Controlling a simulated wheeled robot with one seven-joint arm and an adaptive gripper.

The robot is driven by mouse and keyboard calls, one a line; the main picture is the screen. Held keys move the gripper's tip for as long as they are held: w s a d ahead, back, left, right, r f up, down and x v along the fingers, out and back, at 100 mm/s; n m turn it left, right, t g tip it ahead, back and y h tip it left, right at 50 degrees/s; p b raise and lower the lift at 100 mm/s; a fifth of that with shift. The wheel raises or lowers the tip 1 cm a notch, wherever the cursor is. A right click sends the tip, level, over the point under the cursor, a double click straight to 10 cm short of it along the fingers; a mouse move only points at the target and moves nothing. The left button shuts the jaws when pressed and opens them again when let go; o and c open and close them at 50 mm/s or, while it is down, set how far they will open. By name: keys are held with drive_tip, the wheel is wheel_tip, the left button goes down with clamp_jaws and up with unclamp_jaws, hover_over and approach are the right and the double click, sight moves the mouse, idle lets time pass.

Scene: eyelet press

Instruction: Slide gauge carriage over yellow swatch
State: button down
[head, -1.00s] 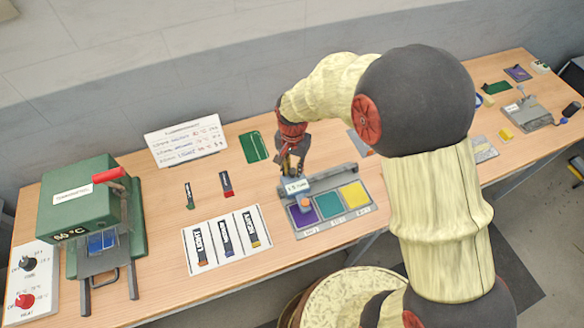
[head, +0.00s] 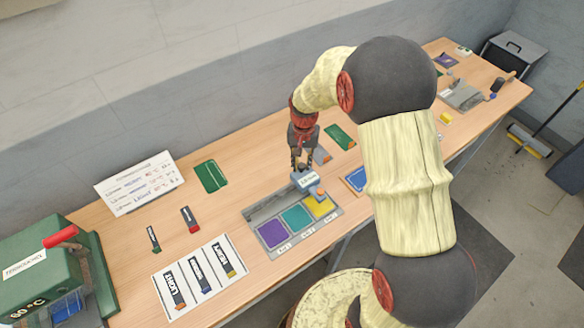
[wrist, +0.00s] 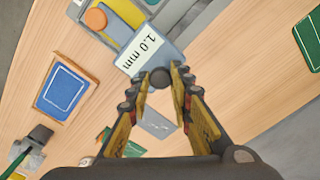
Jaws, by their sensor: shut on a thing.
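The gauge (head: 251,217) is a grey base with a rail along its back and purple (head: 272,234), teal (head: 296,217) and yellow (head: 323,208) swatches in a row. The blue-grey carriage (head: 304,181) stands at the yellow end, its orange-tipped arm reaching over the yellow swatch and partly covering it. In the wrist view, the carriage (wrist: 166,51) carries a "1.0 mm" label, and yellow shows beside its orange button (wrist: 96,18). My gripper (wrist: 161,82) is shut on the carriage's dark round knob (wrist: 160,77). The purple and teal swatches are uncovered.
A white card with several labelled strips (head: 184,303) lies front left of the gauge. Two loose strips (head: 189,219) lie behind it. A green press (head: 35,275) stands at the left. A blue panel (head: 355,180) lies just right of the gauge. Green panels lie behind.

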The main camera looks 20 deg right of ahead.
drive_tip(key=shift+w+d+r, duration=0.1)
drive_tip(key=shift+w+d, duration=0.05)
drive_tip(key=c, duration=2.1)
unclamp_jaws()
drive_tip(key=o, duration=0.3)
drive_tip(key=shift+d, duration=0.15)
drive_tip(key=shift+o, duration=1.1)
wheel_tip(320, 180, up, 12)
